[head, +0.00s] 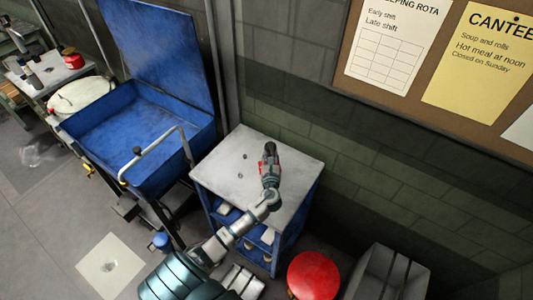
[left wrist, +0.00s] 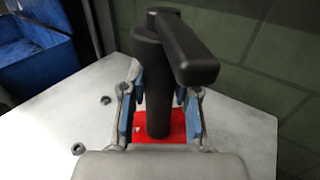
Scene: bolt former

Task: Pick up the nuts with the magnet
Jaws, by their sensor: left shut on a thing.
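The magnet (left wrist: 157,85) has a black upright handle with a bar across its top. A red block or plate (left wrist: 174,122) shows around its foot. My left gripper (head: 269,158) is over the white-topped cabinet, shut on the black handle, with a finger on each side in the left wrist view. Two dark nuts lie on the top, left of the gripper: one nut (left wrist: 105,100) is farther back, the other nut (left wrist: 78,148) nearer. They are small specks in the head view. Whether the magnet touches the top is hidden. My right gripper is not in view.
The blue-sided cabinet's white top (head: 229,149) is otherwise mostly clear. A blue open bin (head: 90,131) with a raised lid stands to its left, with a curved rail (head: 155,148) between. A red round stool (head: 314,276) stands in front, right. A brick wall is behind.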

